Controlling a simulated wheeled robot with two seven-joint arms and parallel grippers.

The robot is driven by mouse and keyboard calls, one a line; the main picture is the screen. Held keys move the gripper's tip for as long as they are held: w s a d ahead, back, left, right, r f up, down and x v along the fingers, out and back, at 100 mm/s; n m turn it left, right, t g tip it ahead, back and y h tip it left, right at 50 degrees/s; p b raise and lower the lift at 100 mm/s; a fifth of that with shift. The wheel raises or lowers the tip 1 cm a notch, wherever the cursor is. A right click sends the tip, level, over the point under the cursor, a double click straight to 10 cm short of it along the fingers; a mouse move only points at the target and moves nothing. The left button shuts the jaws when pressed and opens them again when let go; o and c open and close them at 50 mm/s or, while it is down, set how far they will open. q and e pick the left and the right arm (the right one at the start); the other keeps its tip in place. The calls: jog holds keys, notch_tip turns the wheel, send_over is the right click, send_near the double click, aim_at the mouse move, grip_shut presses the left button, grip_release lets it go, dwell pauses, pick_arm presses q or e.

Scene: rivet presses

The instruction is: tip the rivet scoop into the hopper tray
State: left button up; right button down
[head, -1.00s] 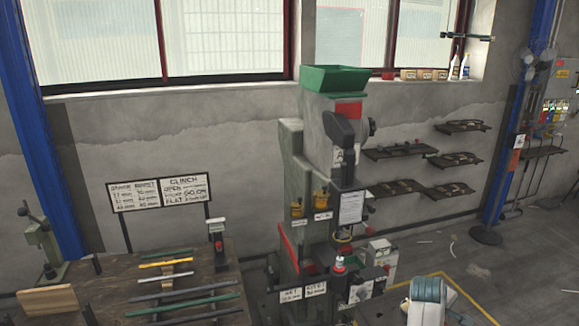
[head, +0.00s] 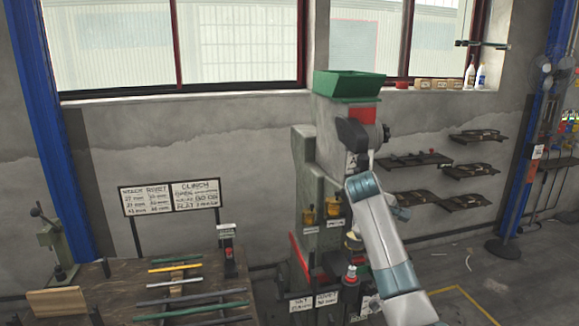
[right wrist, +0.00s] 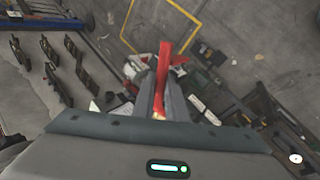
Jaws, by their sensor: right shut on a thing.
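The green hopper tray (head: 347,88) sits on top of the tall grey rivet press. My right arm rises in front of the press in the head view, its upper end below the tray. My right gripper (right wrist: 161,103) shows in the right wrist view, with its fingers shut on a red thing (right wrist: 164,62), which looks like the rivet scoop. Its shape is seen only in part, and I cannot tell whether it holds rivets. I cannot make out the scoop in the head view. My left gripper is not in view.
The grey press (head: 325,130) stands close beside my right arm. A workbench (head: 120,290) with several coloured rods is at lower left, with sign boards (head: 170,198) behind it. Wall shelves (head: 415,160) are to the right of the press. Space above the tray is clear.

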jog(key=a+r+n+t+y+b, duration=0.1)
jog(key=a+r+n, duration=0.1)
jog(key=a+r, duration=0.55)
jog(key=a+r+n+b, duration=0.15)
jog(key=a+r, duration=0.25)
jog(key=a, duration=0.7)
jog(key=s+a+f+n+y+b, duration=0.1)
jog(key=s+a+f+b, duration=0.15)
jog(key=s+a, duration=1.1)
jog(key=s+d+f+m+h+b, duration=0.1)
jog(key=s+d+f+m+b, duration=0.1)
jog(key=s+f, duration=0.35)
jog(key=s+d+f+m+h+b, duration=0.1)
jog(key=s+f+b, duration=0.1)
jog(key=f, duration=0.6)
jog(key=s+d+f+m+g+b, duration=0.1)
jog(key=s+d+f+m, duration=0.3)
jog(key=d, duration=0.7)
jog(key=s+d+f+m+g+h+b, duration=0.1)
jog(key=s+d+f+m+g, duration=0.3)
jog(key=d, duration=0.8)
jog(key=shift+s+m+h+b, duration=0.3)
jog(key=shift+s+m+b, duration=0.45)
jog(key=shift+s, duration=0.35)
